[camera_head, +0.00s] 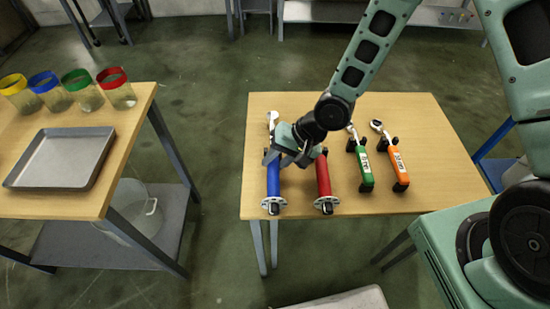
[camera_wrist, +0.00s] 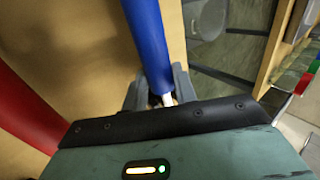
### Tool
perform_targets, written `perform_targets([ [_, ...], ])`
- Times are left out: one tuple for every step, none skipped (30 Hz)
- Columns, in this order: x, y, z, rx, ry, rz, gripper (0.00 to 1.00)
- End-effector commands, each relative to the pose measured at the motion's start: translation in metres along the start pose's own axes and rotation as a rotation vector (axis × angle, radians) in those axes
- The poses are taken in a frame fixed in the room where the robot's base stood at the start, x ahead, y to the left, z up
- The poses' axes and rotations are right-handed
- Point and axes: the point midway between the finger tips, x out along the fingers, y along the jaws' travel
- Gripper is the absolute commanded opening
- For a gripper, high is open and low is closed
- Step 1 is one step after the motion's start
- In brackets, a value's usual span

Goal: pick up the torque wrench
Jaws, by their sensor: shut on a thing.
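Four long-handled tools lie side by side on the wooden table. A blue-handled wrench (camera_head: 273,183) is leftmost, with a silver head at its far end and a round silver end piece at its near end. My gripper (camera_head: 282,160) is shut on it; in the wrist view its fingers (camera_wrist: 160,90) flank the pale neck where the blue handle (camera_wrist: 148,42) ends. A red-handled tool (camera_head: 323,178) lies just to the right, partly hidden by my gripper. Green (camera_head: 364,169) and orange (camera_head: 398,168) tools with white labels and silver heads lie further right, on dark supports.
The tool table (camera_head: 430,203) has bare wood at its front and right. A second table (camera_head: 80,205) at the left carries a metal tray (camera_head: 62,160) and several jars with coloured lids; a pale bucket (camera_head: 136,207) stands on its lower shelf. Open floor separates the tables.

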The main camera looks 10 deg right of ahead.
Motion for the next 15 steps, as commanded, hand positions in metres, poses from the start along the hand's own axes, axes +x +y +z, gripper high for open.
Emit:
perform_targets([
  [-0.005,-0.004,-0.001,-0.001,0.004,-0.004,0.00],
  [-0.007,-0.006,-0.002,-0.001,0.004,-0.005,0.00],
  [-0.012,-0.009,-0.002,-0.001,0.005,-0.006,0.00],
  [-0.016,-0.011,-0.002,-0.002,0.006,-0.005,0.00],
  [-0.020,-0.014,-0.002,-0.001,0.006,-0.005,0.00],
  [-0.026,-0.018,-0.002,-0.002,0.007,-0.006,0.00],
  [-0.031,-0.021,-0.002,-0.001,0.007,-0.006,0.00],
  [-0.036,-0.025,-0.002,-0.001,0.007,-0.006,0.00],
  [-0.042,-0.029,-0.002,-0.001,0.006,-0.005,0.00],
  [-0.047,-0.032,-0.002,-0.001,0.007,-0.005,0.00],
  [-0.051,-0.035,-0.002,-0.002,0.005,-0.006,0.00],
  [-0.057,-0.038,-0.002,-0.001,0.005,-0.005,0.00],
  [-0.060,-0.041,-0.002,-0.002,0.006,-0.006,0.00],
  [-0.064,-0.043,-0.002,-0.002,0.006,-0.004,0.00],
  [-0.068,-0.046,-0.002,-0.001,0.005,-0.005,0.00],
])
